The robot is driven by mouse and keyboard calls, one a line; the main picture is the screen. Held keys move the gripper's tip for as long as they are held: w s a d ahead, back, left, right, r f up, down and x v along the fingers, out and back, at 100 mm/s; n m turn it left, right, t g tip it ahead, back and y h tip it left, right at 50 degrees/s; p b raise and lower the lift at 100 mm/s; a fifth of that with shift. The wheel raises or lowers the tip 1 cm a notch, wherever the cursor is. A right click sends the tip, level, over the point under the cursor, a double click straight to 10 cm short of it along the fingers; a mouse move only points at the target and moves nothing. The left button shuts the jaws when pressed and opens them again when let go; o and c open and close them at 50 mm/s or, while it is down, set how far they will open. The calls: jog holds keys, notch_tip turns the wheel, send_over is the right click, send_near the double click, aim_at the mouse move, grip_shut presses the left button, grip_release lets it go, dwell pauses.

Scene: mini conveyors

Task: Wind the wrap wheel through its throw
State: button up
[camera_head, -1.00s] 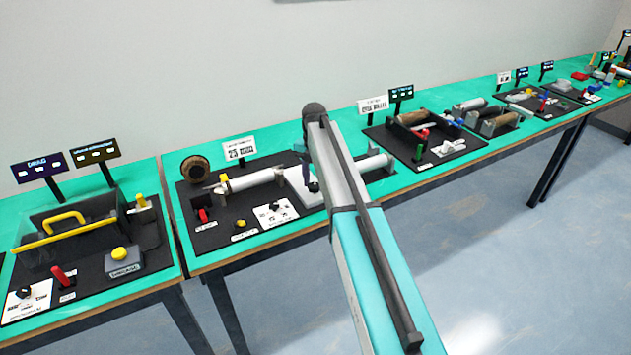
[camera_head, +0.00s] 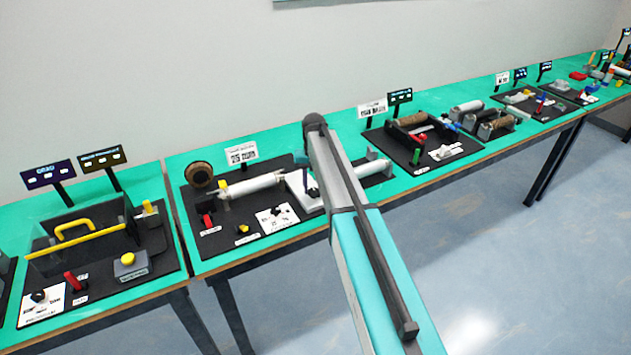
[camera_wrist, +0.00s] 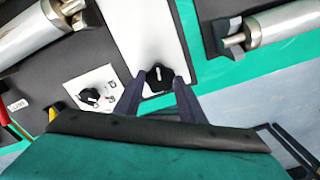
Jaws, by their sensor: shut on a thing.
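In the wrist view, a black ridged knob (camera_wrist: 158,76) with a white pointer mark stands at the lower end of a white plate (camera_wrist: 148,30). It looks like the wrap wheel. My gripper (camera_wrist: 159,84) has one dark finger on each side of the knob and is shut on it. The same white plate (camera_head: 299,190) shows in the head view, beside a pale roller (camera_head: 252,186). My arm covers most of the knob's surroundings there.
A second black knob (camera_wrist: 90,97) sits on a white card left of my gripper. Pale rollers (camera_wrist: 285,24) lie on both sides. A station with a yellow handle (camera_head: 74,227) stands at the left. Open floor lies in front of the bench.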

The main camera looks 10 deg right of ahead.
aim_at(314, 190)
jog(key=shift+w+r+n+p, duration=0.15)
jog(key=shift+n+p, duration=0.25)
jog(key=shift+p, duration=0.45)
jog(key=o, duration=0.8)
jog(key=shift+o, duration=1.2)
notch_tip(314, 190, up, 14)
jog(key=b, duration=0.4)
jog(key=shift+f, duration=0.2)
